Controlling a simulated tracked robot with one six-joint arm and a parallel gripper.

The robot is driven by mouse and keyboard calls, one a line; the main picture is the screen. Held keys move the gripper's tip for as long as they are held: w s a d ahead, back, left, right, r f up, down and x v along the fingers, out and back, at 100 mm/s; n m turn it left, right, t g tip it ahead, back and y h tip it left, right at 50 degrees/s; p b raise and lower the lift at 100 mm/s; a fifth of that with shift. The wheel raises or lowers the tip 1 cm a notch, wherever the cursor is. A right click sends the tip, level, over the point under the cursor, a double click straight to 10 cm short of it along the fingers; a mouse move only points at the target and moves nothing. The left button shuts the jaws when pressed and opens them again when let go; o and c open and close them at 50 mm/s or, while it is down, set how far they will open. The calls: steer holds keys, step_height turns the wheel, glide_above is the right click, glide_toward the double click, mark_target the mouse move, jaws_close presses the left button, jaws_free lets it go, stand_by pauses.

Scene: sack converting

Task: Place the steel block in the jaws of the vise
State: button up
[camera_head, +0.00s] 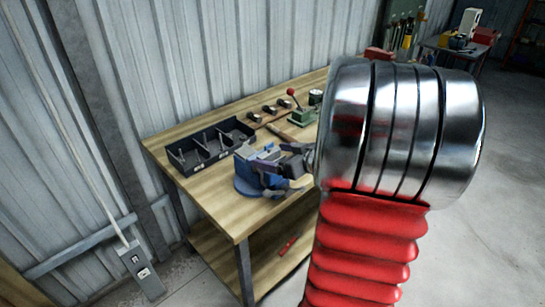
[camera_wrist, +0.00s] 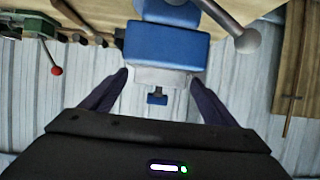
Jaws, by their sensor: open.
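The blue vise (camera_head: 250,180) stands on the wooden workbench near its front edge. It also fills the upper middle of the wrist view (camera_wrist: 165,45), with its metal handle bar toward the upper right. My gripper (camera_head: 277,168) is at the vise, with dark fingers spread. In the wrist view my gripper (camera_wrist: 159,78) has one finger on each side of a pale grey piece (camera_wrist: 165,77) against the blue body. I cannot tell whether this piece is the steel block or part of the vise.
A black divided tray (camera_head: 184,166) lies left of the vise by the wall. A green press with a red-knobbed lever (camera_head: 300,114) and small tools stand behind. The bench's front left corner (camera_head: 232,222) is bare. My arm hides the bench's right side.

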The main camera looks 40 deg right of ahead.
steer(key=shift+r, duration=0.15)
steer(key=v, duration=1.2)
stand_by(0.8)
steer(key=shift+w, duration=0.1)
